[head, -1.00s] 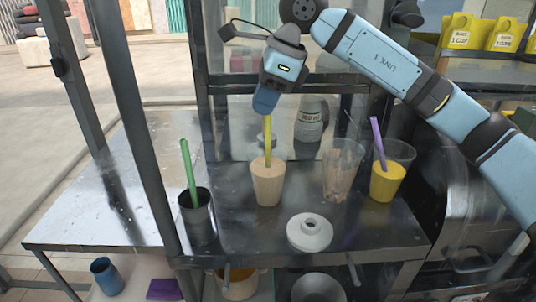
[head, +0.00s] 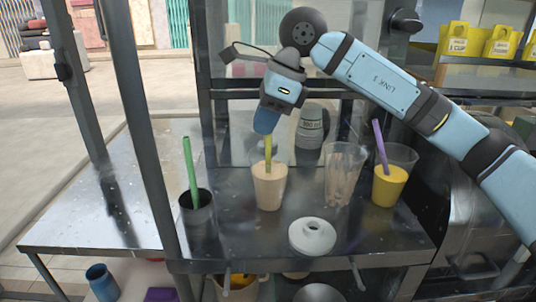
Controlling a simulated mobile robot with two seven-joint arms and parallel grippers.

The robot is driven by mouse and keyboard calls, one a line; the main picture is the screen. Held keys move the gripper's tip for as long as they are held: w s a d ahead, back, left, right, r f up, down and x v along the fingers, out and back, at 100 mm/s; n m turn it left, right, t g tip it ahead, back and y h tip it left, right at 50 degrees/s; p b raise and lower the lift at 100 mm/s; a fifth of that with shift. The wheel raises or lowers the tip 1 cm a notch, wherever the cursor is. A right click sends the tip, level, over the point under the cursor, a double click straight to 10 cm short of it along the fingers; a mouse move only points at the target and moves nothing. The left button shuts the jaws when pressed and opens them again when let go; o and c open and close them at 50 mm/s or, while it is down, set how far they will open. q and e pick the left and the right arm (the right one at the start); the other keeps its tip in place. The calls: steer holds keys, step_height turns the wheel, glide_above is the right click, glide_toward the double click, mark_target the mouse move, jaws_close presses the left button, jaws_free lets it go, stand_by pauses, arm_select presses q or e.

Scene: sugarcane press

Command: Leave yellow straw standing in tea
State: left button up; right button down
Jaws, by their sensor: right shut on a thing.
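The yellow straw (head: 267,152) is upright, its top in my right gripper (head: 266,126). My right gripper is shut on it above a clear cup of tan tea (head: 269,190) in the middle of the counter. The straw passes inside the cup's rim. Its lower end is hidden, so I cannot tell how deep it reaches. My left gripper is not in view.
A dark cup (head: 197,212) with a green straw (head: 190,165) stands left of the tea. A clear cup (head: 342,180) and a yellow drink (head: 388,187) with a purple straw (head: 380,145) stand right. A white lid-like piece (head: 312,235) lies in front.

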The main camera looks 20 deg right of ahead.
steer(key=shift+a+f, duration=0.1)
steer(key=shift+f, duration=0.4)
steer(key=c, duration=1.1)
jaws_free()
steer(key=shift+w+d+r+p, duration=0.15)
steer(key=shift+r+p, duration=0.55)
steer(key=shift+r, duration=0.45)
steer(key=shift+w+d+r+p, duration=0.15)
steer(key=shift+r+p, duration=0.6)
steer(key=shift+r, duration=0.4)
steer(key=shift+w+d+r+p, duration=0.15)
steer(key=shift+r+p, duration=0.55)
steer(key=shift+r, duration=0.45)
steer(key=shift+r, duration=0.1)
